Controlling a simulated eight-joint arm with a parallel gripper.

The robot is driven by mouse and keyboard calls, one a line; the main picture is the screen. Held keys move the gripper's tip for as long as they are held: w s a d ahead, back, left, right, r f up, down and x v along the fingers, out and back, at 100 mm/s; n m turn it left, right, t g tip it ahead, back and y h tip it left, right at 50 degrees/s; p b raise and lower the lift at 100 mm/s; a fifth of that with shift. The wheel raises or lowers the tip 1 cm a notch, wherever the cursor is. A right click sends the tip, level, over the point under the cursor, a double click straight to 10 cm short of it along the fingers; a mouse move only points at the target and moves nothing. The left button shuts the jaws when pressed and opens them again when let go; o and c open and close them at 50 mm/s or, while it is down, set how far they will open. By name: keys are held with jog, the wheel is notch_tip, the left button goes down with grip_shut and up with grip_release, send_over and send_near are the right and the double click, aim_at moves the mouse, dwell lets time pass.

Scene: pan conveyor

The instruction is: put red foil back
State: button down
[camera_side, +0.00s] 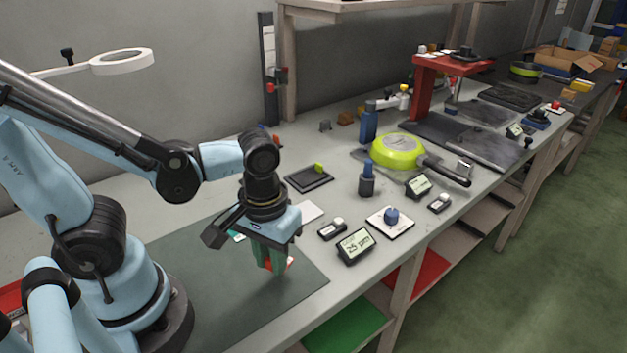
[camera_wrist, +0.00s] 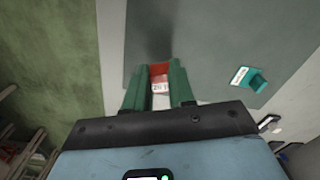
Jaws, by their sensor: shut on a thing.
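My gripper (camera_side: 272,262) has green fingers and points down over the dark mat (camera_side: 210,290). It is shut on a small red piece, the red foil (camera_side: 290,263), which shows as an orange-red patch beside the fingers. In the wrist view the red foil (camera_wrist: 159,69) sits between the two green fingers of my gripper (camera_wrist: 160,84), with a white printed label below its red part. The fingers hide most of it in the side view. I cannot tell for sure whether it is clear of the mat.
A teal piece with a white label (camera_wrist: 250,79) lies on the mat, and is mostly hidden behind my gripper in the side view. A display (camera_side: 355,246), a blue-knobbed plate (camera_side: 391,220) and a yellow-green pan (camera_side: 397,150) stand to the right. Red (camera_side: 420,272) and green (camera_side: 345,328) surfaces show on the lower shelf.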

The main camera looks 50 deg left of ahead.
aim_at(275, 284)
jog(key=shift+w+a+f, duration=0.15)
jog(key=shift+a+f, duration=0.05)
jog(key=shift+f, duration=1.95)
jog(key=shift+f, duration=0.15)
jog(key=c, duration=1)
grip_release()
jog(key=shift+o, duration=0.2)
jog(key=shift+r, duration=6.1)
jog(key=w+a+r+m+t, duration=0.1)
jog(key=w+a+m+t, duration=0.3)
jog(key=w+t, duration=0.3)
jog(key=shift+w+a+r+m, duration=0.2)
jog(key=shift+a+m, duration=0.1)
jog(key=shift+a, duration=0.4)
